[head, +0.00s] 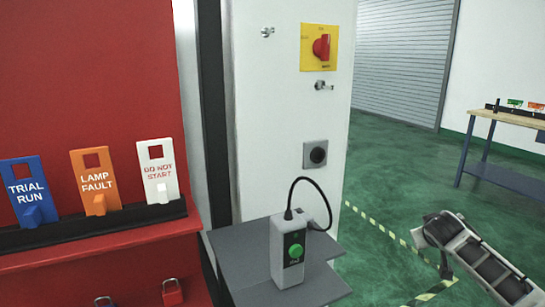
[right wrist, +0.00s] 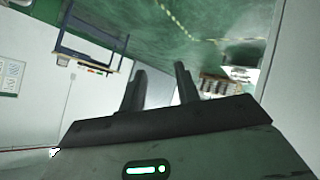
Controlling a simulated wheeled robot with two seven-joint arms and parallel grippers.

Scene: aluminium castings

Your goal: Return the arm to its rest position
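My right arm (head: 478,258) comes in at the lower right of the head view, over the green floor and apart from the cabinet and shelf. I cannot make out its fingertips clearly there. In the right wrist view my right gripper (right wrist: 160,76) shows two dark fingers standing apart, with nothing between them. The wrist camera looks across the room at a tilt. My left arm and left gripper are in neither view.
A grey shelf (head: 235,262) holds a box with a green button (head: 290,250). A white cabinet (head: 275,120) bears a red switch (head: 321,47). Three tags stand on a red board's ledge (head: 95,228). A workbench (head: 505,117) stands far right. Green floor (head: 385,185) between is open.

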